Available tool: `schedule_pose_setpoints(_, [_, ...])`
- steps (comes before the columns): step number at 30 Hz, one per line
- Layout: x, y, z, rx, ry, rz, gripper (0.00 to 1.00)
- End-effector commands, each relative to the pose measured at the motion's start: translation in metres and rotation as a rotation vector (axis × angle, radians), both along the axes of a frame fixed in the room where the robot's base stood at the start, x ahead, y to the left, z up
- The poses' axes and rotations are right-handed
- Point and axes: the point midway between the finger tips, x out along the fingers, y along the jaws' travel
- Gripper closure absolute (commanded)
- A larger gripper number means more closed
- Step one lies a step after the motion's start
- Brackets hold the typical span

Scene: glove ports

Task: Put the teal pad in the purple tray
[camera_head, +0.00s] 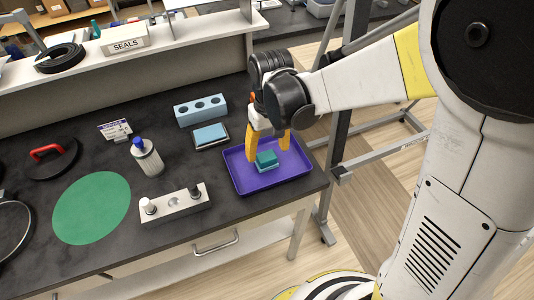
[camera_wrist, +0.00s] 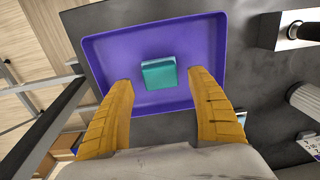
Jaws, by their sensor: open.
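The teal pad (camera_head: 266,157) lies inside the purple tray (camera_head: 293,178) on the dark bench. In the wrist view the teal pad (camera_wrist: 159,73) rests on the floor of the purple tray (camera_wrist: 103,62), clear of the walls. My gripper (camera_head: 267,150), with yellow fingers, is over the tray. In the wrist view my gripper (camera_wrist: 162,88) is open, its fingers spread wider than the pad and on the near side of it. Nothing is held between the fingers.
A light-blue block with holes (camera_head: 201,110) and a blue pad on a small dark tray (camera_head: 211,136) stand left of the purple tray. A metal block with knobs (camera_head: 174,203), a blue-capped bottle (camera_head: 147,157) and a green disc (camera_head: 92,208) are further left. The bench edge is close on the right.

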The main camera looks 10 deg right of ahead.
Motion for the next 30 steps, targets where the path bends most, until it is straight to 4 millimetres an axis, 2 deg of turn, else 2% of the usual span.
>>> schedule_pose_setpoints(1, [0.000,-0.001,0.017,0.000,0.000,0.000,0.33])
schedule_pose_setpoints(6, [0.000,-0.002,0.054,0.000,0.000,0.000,0.33])
schedule_pose_setpoints(13, [0.001,-0.003,0.080,0.001,-0.002,-0.001,0.33])
schedule_pose_setpoints(16, [-0.003,-0.010,0.091,0.006,-0.026,-0.015,0.33])
schedule_pose_setpoints(20, [-0.019,-0.034,0.113,0.024,-0.117,-0.065,0.33])
schedule_pose_setpoints(24, [-0.045,-0.069,0.139,0.046,-0.266,-0.141,0.33])
schedule_pose_setpoints(30, [-0.083,-0.110,0.156,0.061,-0.472,-0.238,0.33])
